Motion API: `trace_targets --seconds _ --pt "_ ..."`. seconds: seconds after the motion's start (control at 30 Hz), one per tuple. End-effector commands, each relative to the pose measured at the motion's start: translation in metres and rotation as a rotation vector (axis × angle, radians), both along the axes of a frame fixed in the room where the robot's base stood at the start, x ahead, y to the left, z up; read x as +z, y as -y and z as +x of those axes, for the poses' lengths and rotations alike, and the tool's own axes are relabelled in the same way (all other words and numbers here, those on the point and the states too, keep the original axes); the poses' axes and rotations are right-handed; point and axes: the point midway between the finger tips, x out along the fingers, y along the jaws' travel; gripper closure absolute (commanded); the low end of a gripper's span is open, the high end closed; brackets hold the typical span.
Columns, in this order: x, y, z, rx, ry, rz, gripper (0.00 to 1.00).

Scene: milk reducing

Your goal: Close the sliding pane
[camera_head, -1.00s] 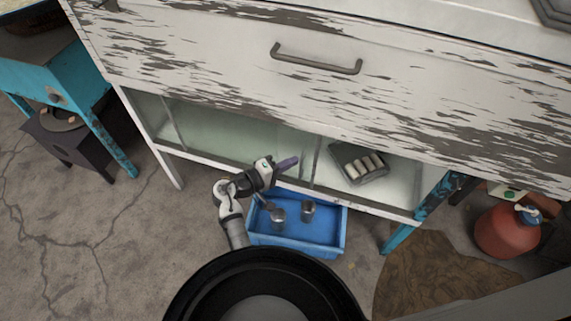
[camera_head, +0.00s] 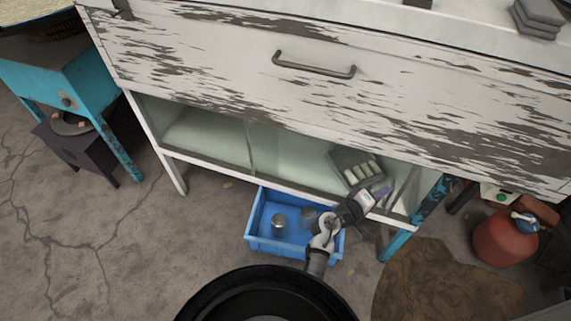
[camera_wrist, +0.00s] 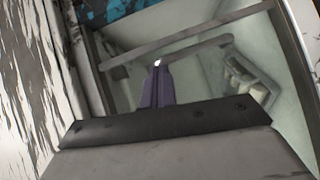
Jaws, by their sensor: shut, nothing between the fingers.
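The sliding pane (camera_head: 300,157) is greenish glass in the lower opening of the white cabinet (camera_head: 210,50). In the head view its left edge stands near the middle of the opening and its right edge near the right end. A narrow gap shows between that right edge and the right end. My gripper (camera_head: 384,193) is at the lower right of the pane, by its right edge.
A tray of pale rolls (camera_head: 357,168) sits inside, behind the glass. A blue crate (camera_head: 262,243) with metal cups is on the floor below the cabinet. A blue cabinet leg (camera_head: 398,243) and a red gas bottle (camera_head: 503,240) are at the right.

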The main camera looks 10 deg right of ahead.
Motion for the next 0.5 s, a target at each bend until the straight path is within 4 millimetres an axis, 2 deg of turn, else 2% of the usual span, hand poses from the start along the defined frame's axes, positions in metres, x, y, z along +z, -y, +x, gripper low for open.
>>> trace_targets --seconds 0.03,0.2,0.5 --pt "0.001 0.013 -0.007 -0.003 0.001 0.0 1.0" --pt "0.001 0.044 -0.024 0.001 0.002 0.001 1.0" --pt "0.001 0.068 -0.038 0.004 0.002 0.0 1.0"
